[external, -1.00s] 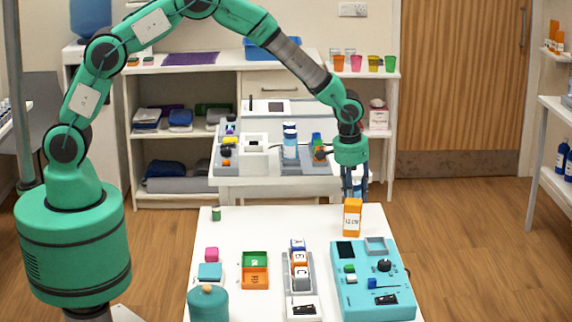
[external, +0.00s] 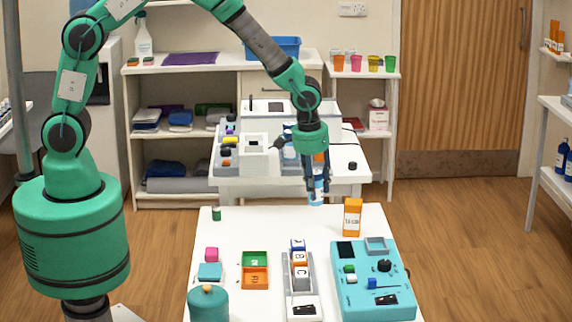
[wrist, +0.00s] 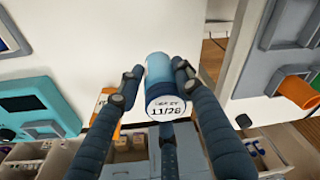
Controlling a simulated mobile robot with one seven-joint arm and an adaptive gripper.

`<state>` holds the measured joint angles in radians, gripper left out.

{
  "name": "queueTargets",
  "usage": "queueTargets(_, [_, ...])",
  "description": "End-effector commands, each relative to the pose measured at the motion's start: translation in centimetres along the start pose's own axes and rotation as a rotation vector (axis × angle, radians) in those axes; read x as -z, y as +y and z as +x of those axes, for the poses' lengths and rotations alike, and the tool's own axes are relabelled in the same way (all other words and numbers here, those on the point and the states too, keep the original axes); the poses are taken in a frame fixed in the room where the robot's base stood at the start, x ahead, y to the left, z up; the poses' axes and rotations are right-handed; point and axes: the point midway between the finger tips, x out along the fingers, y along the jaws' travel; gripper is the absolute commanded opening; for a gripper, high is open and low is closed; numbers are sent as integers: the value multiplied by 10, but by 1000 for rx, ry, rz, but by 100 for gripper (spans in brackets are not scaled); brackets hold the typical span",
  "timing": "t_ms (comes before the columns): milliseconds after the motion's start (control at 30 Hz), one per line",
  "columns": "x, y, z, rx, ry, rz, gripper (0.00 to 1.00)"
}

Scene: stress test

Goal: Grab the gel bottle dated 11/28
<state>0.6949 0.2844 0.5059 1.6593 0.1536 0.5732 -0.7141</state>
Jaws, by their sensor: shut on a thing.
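The gel bottle (wrist: 160,72) is blue with a white end. Its printed date looks like 11/28 in the wrist view, though the last digit is blurred. My gripper (wrist: 157,82) is shut on it, with fingers on both sides. In the external view my gripper (external: 317,188) points down. The bottle (external: 316,197) hangs between its fingers, above the back of the near white table (external: 230,232). Another blue-and-white bottle (external: 289,128) on the far table is partly hidden by my gripper.
An orange box (external: 352,217) stands at the near table's back right. A turquoise device (external: 350,290) lies in front of it. A grey tray of lettered blocks (external: 291,280) is at front centre. A small green cylinder (external: 216,213) stands at back left. The back centre looks clear.

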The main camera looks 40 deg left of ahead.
Motion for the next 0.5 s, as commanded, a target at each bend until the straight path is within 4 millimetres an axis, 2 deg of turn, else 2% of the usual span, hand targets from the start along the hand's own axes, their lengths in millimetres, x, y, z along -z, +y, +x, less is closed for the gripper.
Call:
queueTargets(200, [-23, -14, -7, 0, 1, 0, 6])
queueTargets(500, [-36, -22, -10, -1, 2, 0, 6])
